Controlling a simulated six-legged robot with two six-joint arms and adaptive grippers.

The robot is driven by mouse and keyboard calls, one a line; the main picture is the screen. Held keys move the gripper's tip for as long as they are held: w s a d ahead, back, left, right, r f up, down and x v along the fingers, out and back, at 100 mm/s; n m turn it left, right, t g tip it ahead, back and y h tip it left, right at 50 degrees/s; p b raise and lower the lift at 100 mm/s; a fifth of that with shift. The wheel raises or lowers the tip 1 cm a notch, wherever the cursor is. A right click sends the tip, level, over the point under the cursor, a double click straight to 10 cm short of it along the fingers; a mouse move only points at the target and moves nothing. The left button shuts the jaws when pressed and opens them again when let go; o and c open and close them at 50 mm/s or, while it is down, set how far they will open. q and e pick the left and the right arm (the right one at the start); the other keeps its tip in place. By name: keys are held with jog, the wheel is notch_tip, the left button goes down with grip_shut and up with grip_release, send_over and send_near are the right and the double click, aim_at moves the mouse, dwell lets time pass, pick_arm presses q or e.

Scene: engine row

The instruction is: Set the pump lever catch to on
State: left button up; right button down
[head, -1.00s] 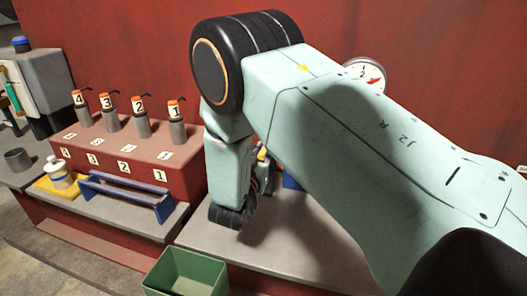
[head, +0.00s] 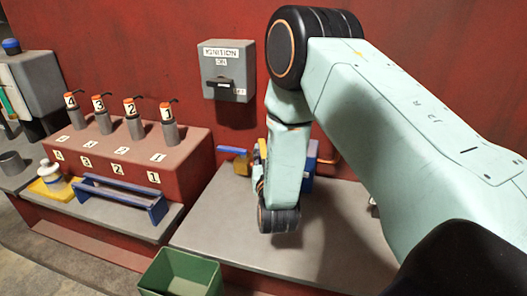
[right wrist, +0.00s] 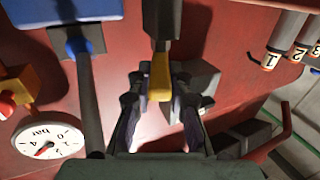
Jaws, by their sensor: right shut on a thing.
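My right gripper (right wrist: 160,92) is shut on a yellow piece, which I take to be the catch (right wrist: 160,74). The yellow piece hangs below a dark block in the right wrist view, between my two fingers. Its set position cannot be told from these frames. A dark lever (right wrist: 87,95) runs down from a blue body (right wrist: 68,12) just left of my fingers. In the head view my right forearm and wrist cover most of the pump area; a blue part (head: 309,165) shows behind them. My left gripper is not in view.
A pressure gauge (right wrist: 48,137) is left of my gripper in the wrist view. A grey ignition box (head: 227,70) is on the red wall. Numbered cylinders stand on a red block (head: 180,160) at left. A green bin (head: 182,274) is in front. The grey ledge (head: 215,225) has clear space.

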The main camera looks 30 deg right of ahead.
jog(key=shift+d+r, duration=0.1)
jog(key=c, duration=1.7)
grip_release()
jog(key=shift+w, duration=0.1)
jog(key=o, duration=0.5)
jog(key=shift+w+f, duration=0.2)
jog(key=shift+f, duration=0.05)
jog(key=shift+s+r, duration=0.15)
jog(key=shift+s, duration=0.1)
jog(key=v, duration=1.2)
jog(key=shift+w, duration=0.1)
